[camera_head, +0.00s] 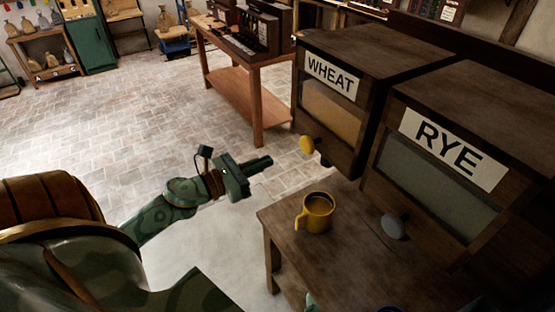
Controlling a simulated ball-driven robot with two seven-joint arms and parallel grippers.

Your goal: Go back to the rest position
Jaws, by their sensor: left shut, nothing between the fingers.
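My left gripper (262,165) is shut and empty. It hangs in the air over the brick floor, left of the small wooden table (285,222), pointing right and touching nothing. A yellow mug (317,213) stands upright on that table, apart from the gripper; I cannot tell what is inside it. My right gripper does not show clearly; only a small teal bit is at the bottom edge, and I cannot tell what it is.
The WHEAT bin (332,108) with a yellow knob (307,145) and the RYE bin (437,185) with a grey knob (392,228) stand at the right. A wooden workbench (240,85) is behind. A green cabinet (90,45) stands far left. The brick floor (100,120) is clear.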

